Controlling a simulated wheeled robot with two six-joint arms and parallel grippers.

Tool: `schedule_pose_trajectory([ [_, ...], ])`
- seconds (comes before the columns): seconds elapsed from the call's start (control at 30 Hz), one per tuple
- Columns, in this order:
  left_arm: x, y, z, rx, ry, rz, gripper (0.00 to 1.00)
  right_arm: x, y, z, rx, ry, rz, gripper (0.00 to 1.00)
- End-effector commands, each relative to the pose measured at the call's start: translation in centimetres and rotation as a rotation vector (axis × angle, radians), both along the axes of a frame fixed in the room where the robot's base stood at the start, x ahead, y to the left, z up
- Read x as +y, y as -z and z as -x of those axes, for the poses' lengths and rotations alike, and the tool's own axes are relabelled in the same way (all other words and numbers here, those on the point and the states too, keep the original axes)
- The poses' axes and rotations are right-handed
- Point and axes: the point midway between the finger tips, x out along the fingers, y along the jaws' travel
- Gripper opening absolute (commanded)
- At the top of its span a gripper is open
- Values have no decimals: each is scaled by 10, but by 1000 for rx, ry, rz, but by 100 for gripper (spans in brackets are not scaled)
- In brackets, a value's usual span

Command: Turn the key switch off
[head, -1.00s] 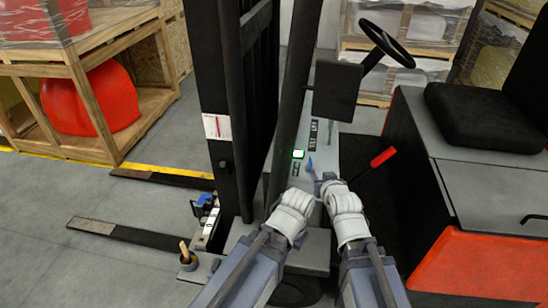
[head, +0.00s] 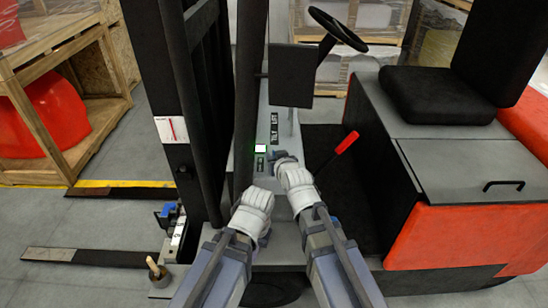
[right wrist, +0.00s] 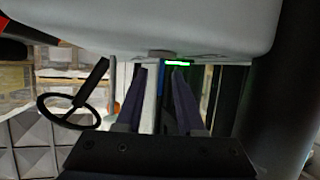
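The truck's grey control panel (head: 271,104) carries a small lit display (head: 260,149) and black "TILT" and "LIFT" labels. My right gripper (head: 280,156) reaches the panel just right of the display. In the right wrist view its two dark fingers (right wrist: 160,88) stand apart. A small blue piece (right wrist: 162,76) shows between or just beyond them, possibly the key; I cannot tell if they touch it. The green display glow (right wrist: 177,63) is near the tips. The key switch itself is not clearly visible in the head view. My left gripper (head: 256,196) is low beside the panel, its fingers unclear.
A steering wheel (head: 338,28) and dark screen (head: 291,75) stand above the panel. A red-handled lever (head: 346,143) is right of my right gripper. The black mast (head: 160,100) rises left. The seat (head: 436,95) and orange-red body (head: 450,240) are right.

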Motion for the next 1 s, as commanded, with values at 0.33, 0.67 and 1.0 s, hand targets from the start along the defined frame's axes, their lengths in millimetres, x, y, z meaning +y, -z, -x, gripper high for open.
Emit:
schedule_pose_trajectory([
  [0.33,0,1,0,0,0,0,0,1,1,-2,0,0,0,31],
  [0.67,0,1,0,0,0,0,0,1,1,-2,0,0,0,0],
  [1.0,0,1,0,0,0,0,0,1,1,-2,0,0,0,0],
])
